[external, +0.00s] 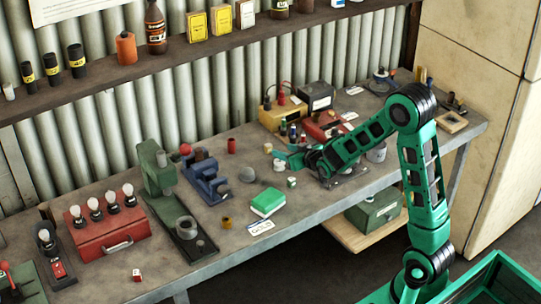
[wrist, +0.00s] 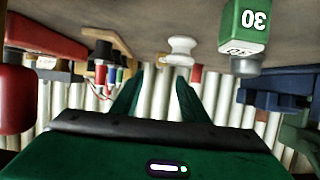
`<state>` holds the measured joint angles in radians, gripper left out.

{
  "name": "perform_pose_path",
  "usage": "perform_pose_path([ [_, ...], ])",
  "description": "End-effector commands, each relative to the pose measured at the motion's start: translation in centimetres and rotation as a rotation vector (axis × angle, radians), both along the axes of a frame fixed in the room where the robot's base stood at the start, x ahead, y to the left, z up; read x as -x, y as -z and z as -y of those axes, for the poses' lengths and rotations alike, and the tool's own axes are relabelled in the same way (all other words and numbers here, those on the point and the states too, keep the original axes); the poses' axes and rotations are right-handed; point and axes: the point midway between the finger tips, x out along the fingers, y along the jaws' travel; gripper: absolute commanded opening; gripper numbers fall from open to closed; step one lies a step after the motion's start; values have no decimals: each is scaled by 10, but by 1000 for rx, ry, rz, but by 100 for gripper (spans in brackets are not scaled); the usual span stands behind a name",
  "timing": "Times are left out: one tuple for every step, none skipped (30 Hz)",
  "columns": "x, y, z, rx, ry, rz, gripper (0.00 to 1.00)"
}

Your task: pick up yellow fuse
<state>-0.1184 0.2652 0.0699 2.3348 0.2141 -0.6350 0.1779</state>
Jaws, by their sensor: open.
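I cannot make out a clear yellow fuse in either view. My gripper (external: 281,158) is open and empty, low over the middle of the workbench; its two fingers show apart in the wrist view (wrist: 157,97). A white spool (wrist: 180,50) shows beyond the fingers. A small yellow-brown cylinder (external: 226,222) stands nearer the bench front; I cannot tell if it is a fuse.
The workbench (external: 215,250) also bears a red bulb box (external: 110,238), a green press-like tool (external: 165,190), a blue stand (external: 207,182), a green-and-white pad (external: 267,202) and a yellow meter box (external: 281,115).

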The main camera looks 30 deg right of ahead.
Motion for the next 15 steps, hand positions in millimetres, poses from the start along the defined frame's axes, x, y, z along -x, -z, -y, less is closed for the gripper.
perform_pose_path([
  [-2, 3, 0, 0, 0, -1, 41],
  [-4, 5, 0, 0, 1, -1, 41],
  [-7, 7, 0, 0, 1, -1, 41],
  [-11, 8, 0, 0, 1, -1, 41],
  [-15, 10, 0, 0, 1, -1, 41],
  [-21, 12, 0, -1, 1, -1, 41],
  [-25, 14, 0, 0, 2, -1, 41],
  [-29, 15, 0, -1, 1, -1, 41],
  [-34, 17, 0, -1, 1, -1, 41],
  [-38, 19, 0, -1, 1, -1, 41],
  [-41, 20, 0, -1, 1, 0, 41],
  [-45, 21, 0, -1, 1, 0, 41],
  [-47, 22, 0, 0, 1, -1, 41],
  [-48, 23, 0, 0, 1, -1, 41],
  [-50, 24, 0, 0, 1, 0, 41],
])
